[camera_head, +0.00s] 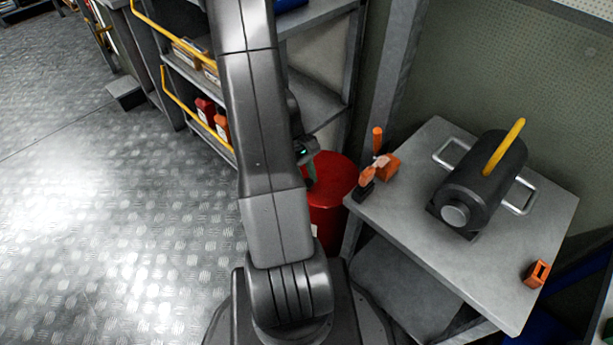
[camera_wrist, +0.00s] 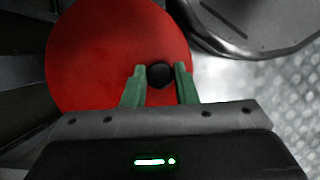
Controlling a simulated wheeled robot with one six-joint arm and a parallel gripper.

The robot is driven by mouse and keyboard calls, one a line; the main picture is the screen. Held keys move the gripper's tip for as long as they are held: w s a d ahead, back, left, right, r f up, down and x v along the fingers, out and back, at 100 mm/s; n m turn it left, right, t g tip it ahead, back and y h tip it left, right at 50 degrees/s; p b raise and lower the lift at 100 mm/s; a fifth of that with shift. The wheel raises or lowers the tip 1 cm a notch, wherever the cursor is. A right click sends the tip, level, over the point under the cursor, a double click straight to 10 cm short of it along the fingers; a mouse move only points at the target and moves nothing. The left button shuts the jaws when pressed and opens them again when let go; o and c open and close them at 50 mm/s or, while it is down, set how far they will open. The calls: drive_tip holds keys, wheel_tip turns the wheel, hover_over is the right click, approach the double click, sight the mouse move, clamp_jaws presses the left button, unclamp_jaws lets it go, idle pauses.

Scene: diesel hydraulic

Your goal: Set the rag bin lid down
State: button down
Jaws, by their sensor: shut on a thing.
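The rag bin lid is a round red disc (camera_wrist: 90,60) with a black knob (camera_wrist: 160,75) in the wrist view. My gripper (camera_wrist: 161,72) has its two green fingers on either side of the knob and is shut on it. In the head view the red lid (camera_head: 336,172) shows on top of the red rag bin (camera_head: 325,225), partly behind my arm. My gripper (camera_head: 310,180) is mostly hidden there by my arm. I cannot tell whether the lid rests on the bin or is held just above it.
A grey workbench (camera_head: 420,215) stands right of the bin, with a black cylindrical unit (camera_head: 480,185), an orange tool (camera_head: 378,170) and a small orange block (camera_head: 537,272). A shelf rack (camera_head: 320,105) stands behind the bin. The metal floor (camera_head: 110,220) at left is clear.

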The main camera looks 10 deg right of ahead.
drive_tip(key=shift+f+b, duration=0.3)
drive_tip(key=shift+f, duration=0.15)
drive_tip(key=c, duration=1.1)
unclamp_jaws()
drive_tip(key=shift+o, duration=0.2)
drive_tip(key=p+v, duration=0.4)
drive_tip(key=v, duration=0.9)
drive_tip(key=shift+r+p, duration=0.3)
drive_tip(key=shift+r, duration=0.1)
drive_tip(key=b+x, duration=0.4)
drive_tip(key=x, duration=1)
drive_tip(key=shift+w+a+b, duration=0.15)
drive_tip(key=shift+b, duration=0.25)
drive_tip(key=shift+r, duration=0.25)
drive_tip(key=shift+f, duration=0.1)
